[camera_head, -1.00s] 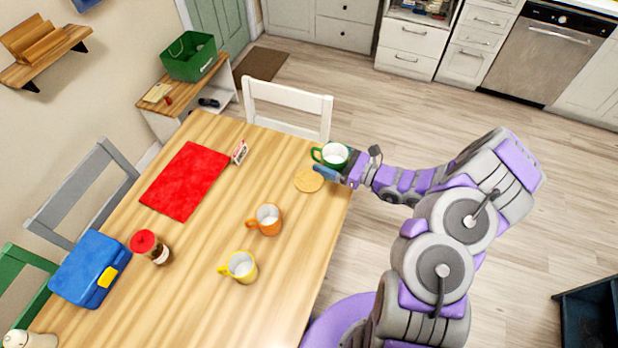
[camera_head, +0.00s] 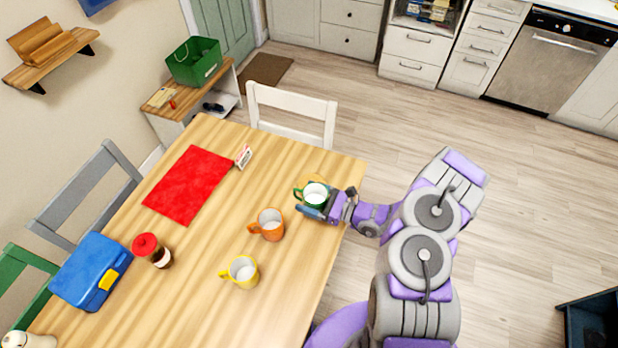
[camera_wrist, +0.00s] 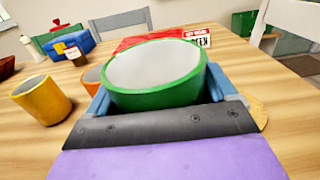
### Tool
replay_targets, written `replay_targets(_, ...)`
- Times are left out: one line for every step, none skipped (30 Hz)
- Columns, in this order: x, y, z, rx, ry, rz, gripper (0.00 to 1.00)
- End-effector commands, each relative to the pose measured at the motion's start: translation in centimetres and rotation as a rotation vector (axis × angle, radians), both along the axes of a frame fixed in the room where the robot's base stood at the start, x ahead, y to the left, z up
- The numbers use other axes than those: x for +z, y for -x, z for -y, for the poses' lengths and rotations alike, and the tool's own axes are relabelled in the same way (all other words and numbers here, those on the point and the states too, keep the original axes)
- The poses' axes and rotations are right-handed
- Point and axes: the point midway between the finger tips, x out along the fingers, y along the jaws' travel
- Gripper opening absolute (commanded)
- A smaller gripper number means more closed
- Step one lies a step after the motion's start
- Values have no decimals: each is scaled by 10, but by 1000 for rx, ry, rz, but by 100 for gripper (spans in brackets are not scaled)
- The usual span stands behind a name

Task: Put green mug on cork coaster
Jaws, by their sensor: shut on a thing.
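The green mug (camera_head: 315,196), white inside, is upright between the blue fingers of my gripper (camera_head: 311,212), which is shut on it. The mug also fills the middle of the wrist view (camera_wrist: 155,88). The cork coaster (camera_head: 317,178) is mostly hidden behind the mug in the head view, with only its far edge showing. In the wrist view, part of the coaster (camera_wrist: 258,112) shows at the right of my gripper. The mug is near the table's right edge; I cannot tell whether it touches the table.
An orange mug (camera_head: 269,226) stands close to the left of my gripper, and a yellow mug (camera_head: 242,271) is nearer. A red mat (camera_head: 188,185), a small card (camera_head: 243,157), a red-lidded jar (camera_head: 150,250) and a blue lunchbox (camera_head: 90,271) are on the wooden table (camera_head: 205,285).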

Motion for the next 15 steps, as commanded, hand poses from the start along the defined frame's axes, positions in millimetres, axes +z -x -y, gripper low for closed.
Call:
replay_targets(-2, -12, -2, 5, 1, 6, 39)
replay_targets(-2, -19, -3, 4, -2, 6, 39)
replay_targets(-4, -28, -3, 4, -1, 6, 39)
replay_targets(-4, -35, -3, 4, 0, 7, 39)
replay_targets(-5, -42, -4, 5, 1, 8, 39)
replay_targets(-6, -51, -4, 3, 2, 7, 39)
replay_targets(-7, -57, -4, 4, 1, 5, 39)
replay_targets(-7, -64, -5, 4, 0, 4, 39)
replay_targets(-8, -73, -5, 3, 1, 6, 39)
replay_targets(-9, -80, -5, 2, 2, 6, 39)
replay_targets(-9, -86, -5, 2, 1, 6, 39)
replay_targets(-9, -92, -6, 3, -1, 6, 39)
replay_targets(-9, -96, -7, 4, -3, 5, 39)
replay_targets(-9, -100, -6, 2, -2, 4, 39)
replay_targets(-9, -105, -6, 1, -3, 3, 39)
